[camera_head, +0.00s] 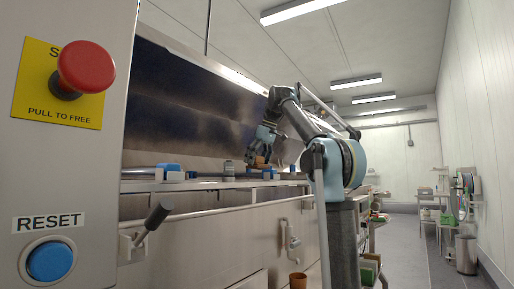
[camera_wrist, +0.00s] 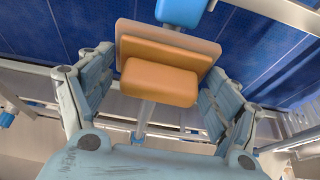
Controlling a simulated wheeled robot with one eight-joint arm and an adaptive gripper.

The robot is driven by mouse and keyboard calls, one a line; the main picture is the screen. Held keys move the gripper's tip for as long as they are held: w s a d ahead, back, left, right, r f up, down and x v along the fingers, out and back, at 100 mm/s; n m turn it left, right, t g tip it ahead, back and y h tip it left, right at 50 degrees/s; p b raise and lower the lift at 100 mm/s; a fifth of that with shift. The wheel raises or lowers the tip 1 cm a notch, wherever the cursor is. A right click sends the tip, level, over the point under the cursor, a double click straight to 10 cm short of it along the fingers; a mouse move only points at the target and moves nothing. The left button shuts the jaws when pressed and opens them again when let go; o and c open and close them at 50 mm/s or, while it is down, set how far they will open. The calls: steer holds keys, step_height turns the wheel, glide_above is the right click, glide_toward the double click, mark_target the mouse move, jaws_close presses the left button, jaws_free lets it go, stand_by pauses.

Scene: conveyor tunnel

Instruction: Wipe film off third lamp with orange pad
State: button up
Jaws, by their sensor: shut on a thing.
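The orange pad (camera_wrist: 160,82) is between the two fingers of my gripper (camera_wrist: 158,62) in the wrist view. It has a thick orange block in front and a wider, paler plate behind. In the head view my gripper (camera_head: 263,144) is shut on it above the ledge, in front of the dark sloping panel (camera_head: 190,95). A blue block (camera_wrist: 181,11) is just beyond the pad in the wrist view; I cannot tell whether they touch. I cannot make out the third lamp or its film for certain in either view.
The ledge (camera_head: 215,184) carries blue blocks (camera_head: 172,168) and a small grey jar (camera_head: 228,170). A rail (camera_head: 215,211) runs along its front. The red-button control box (camera_head: 70,150) stands close at the left. The aisle floor (camera_head: 425,255) is open at the right.

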step_height(320, 180, up, 6)
steer(key=shift+w+a+r, duration=0.15)
steer(key=shift+r, duration=0.55)
